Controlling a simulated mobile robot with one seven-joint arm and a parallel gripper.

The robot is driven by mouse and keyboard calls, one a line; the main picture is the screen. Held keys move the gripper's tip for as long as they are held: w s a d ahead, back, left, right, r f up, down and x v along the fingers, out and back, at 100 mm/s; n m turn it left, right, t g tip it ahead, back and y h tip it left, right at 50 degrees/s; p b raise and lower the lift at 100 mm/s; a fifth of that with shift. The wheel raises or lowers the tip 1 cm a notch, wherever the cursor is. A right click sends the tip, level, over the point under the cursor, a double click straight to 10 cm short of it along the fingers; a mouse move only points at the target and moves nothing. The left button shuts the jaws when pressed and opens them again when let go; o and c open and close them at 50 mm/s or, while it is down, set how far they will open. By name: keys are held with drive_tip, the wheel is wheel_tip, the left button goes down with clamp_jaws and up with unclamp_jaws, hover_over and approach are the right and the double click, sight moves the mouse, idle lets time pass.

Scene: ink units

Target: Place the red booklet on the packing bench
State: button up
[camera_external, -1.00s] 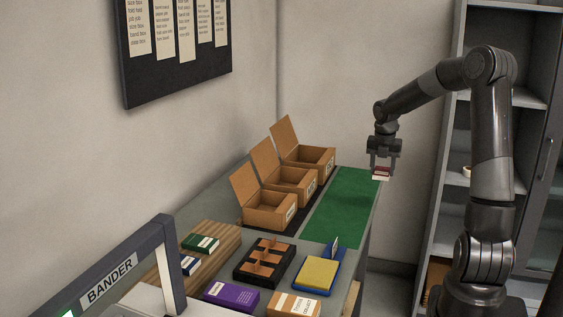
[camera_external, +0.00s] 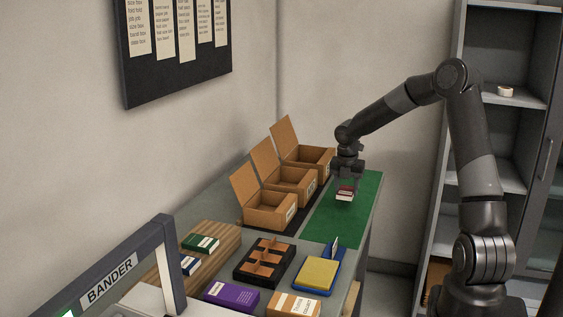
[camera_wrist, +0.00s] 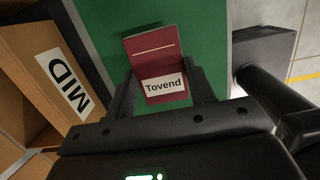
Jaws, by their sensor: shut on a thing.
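The red booklet (camera_external: 345,191) is in my gripper (camera_external: 345,187), over the green mat (camera_external: 335,217) on the packing bench (camera_external: 368,228). In the wrist view the booklet (camera_wrist: 158,62) shows a white label reading "Tovend" and lies between the two fingers of my gripper (camera_wrist: 163,88). My gripper is shut on it. The green mat (camera_wrist: 205,25) fills the area behind the booklet. I cannot tell how large the gap is between the booklet and the mat.
Nearer are a black divided tray (camera_external: 247,277), a blue tray with a yellow pad (camera_external: 318,273) and a purple box (camera_external: 231,296). The mat around the booklet is clear.

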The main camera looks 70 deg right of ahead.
sight(346, 191)
drive_tip(key=shift+f, duration=1.65)
drive_tip(key=shift+f, duration=0.2)
drive_tip(key=o, duration=1)
drive_tip(key=r, duration=0.4)
drive_tip(key=a+r, duration=0.1)
drive_tip(key=r, duration=0.3)
drive_tip(key=a+r, duration=0.1)
drive_tip(key=r, duration=0.3)
drive_tip(key=shift+r, duration=0.15)
